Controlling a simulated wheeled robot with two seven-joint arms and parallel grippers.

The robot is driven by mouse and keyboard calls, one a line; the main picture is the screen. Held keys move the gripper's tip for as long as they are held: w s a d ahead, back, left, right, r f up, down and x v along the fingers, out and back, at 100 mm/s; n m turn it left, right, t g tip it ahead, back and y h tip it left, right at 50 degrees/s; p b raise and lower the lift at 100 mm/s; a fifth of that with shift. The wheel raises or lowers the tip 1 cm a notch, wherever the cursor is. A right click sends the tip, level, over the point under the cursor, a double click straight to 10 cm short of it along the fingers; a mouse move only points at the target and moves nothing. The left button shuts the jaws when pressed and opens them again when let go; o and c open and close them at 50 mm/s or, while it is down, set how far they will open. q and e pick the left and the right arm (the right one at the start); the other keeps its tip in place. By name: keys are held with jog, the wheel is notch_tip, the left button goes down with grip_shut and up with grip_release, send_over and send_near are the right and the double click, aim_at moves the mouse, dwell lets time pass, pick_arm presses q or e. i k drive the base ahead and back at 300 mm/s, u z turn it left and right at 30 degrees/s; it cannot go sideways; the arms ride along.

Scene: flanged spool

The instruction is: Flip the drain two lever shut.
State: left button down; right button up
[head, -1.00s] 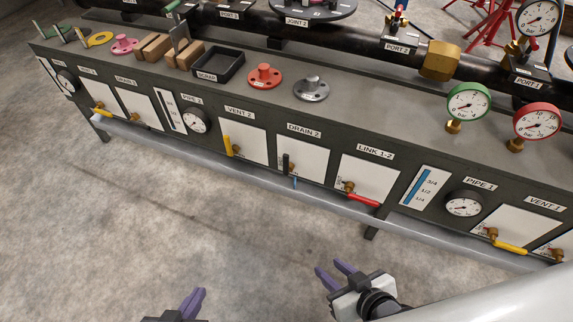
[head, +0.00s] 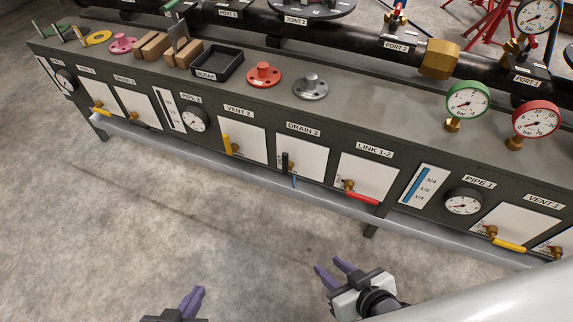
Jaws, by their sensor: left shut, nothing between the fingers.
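The drain two panel is a white plate (head: 309,161) under the DRAIN 2 label (head: 303,129) on the bench front. Its black lever (head: 285,161) stands upright beside a small brass valve body (head: 291,168). A short blue piece (head: 293,182) shows just below it. My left gripper (head: 193,297) is shut and empty at the bottom edge, over the floor, well below and left of the lever. My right gripper (head: 333,268) is open and empty, below and right of the lever. Both are apart from the bench.
VENT 2's yellow lever (head: 227,145) stands upright to the left. The red LINK 1-2 lever (head: 362,198) lies slanted to the right. A grey rail (head: 230,169) runs along the bench's lower front. Open concrete floor (head: 120,230) lies in front.

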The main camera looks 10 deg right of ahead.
aim_at(288, 166)
jog(key=u, duration=2.05)
jog(key=i, duration=1.05)
jog(key=z, duration=2.65)
